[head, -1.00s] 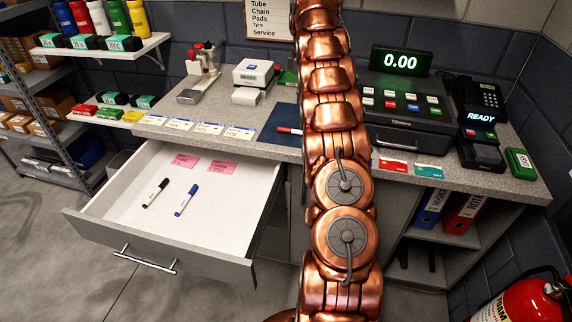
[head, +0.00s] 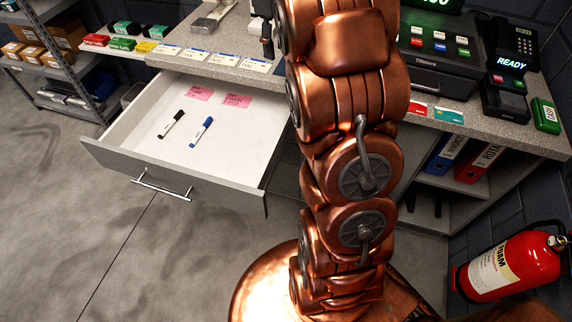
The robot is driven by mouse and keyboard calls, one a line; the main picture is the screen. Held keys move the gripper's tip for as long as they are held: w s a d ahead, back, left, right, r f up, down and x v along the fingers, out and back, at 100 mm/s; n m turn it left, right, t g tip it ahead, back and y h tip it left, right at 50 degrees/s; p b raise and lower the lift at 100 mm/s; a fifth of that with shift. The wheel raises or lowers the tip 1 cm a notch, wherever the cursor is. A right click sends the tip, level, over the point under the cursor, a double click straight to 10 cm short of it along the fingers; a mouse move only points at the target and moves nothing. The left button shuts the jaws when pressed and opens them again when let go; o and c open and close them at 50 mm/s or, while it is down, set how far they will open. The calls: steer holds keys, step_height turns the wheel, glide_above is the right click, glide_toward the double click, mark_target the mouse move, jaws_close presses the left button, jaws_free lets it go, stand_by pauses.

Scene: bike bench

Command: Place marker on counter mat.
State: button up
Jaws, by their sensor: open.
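A black marker (head: 171,124) and a blue marker (head: 201,131) lie apart on the white floor of the open drawer (head: 150,150). The dark counter mat is hidden behind my arm, apart from perhaps a sliver at the arm's left edge. A red marker seen earlier on that mat is hidden too. My gripper (head: 266,38) shows only partly at the top edge, left of my arm and above the counter. It is open, and I see nothing held in it.
Pink notes (head: 237,100) lie at the drawer's back. Price cards (head: 223,58) line the counter's front edge. A card terminal (head: 507,83) and a cash register (head: 440,55) stand on the right. The floor left of the drawer is clear.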

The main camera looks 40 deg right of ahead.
steer(key=s+a+f+m, duration=0.2)
steer(key=s+a+f, duration=0.1)
steer(key=s+a, duration=1.15)
steer(key=s+a+f, duration=0.2)
steer(key=s+f, duration=0.1)
steer(key=s, duration=0.4)
steer(key=s+a+f+m+g, duration=0.1)
steer(key=s+a+f, duration=0.2)
steer(key=s, duration=0.5)
steer(key=shift+s+f, duration=0.15)
steer(key=shift+a, duration=0.1)
steer(key=shift+c, duration=0.3)
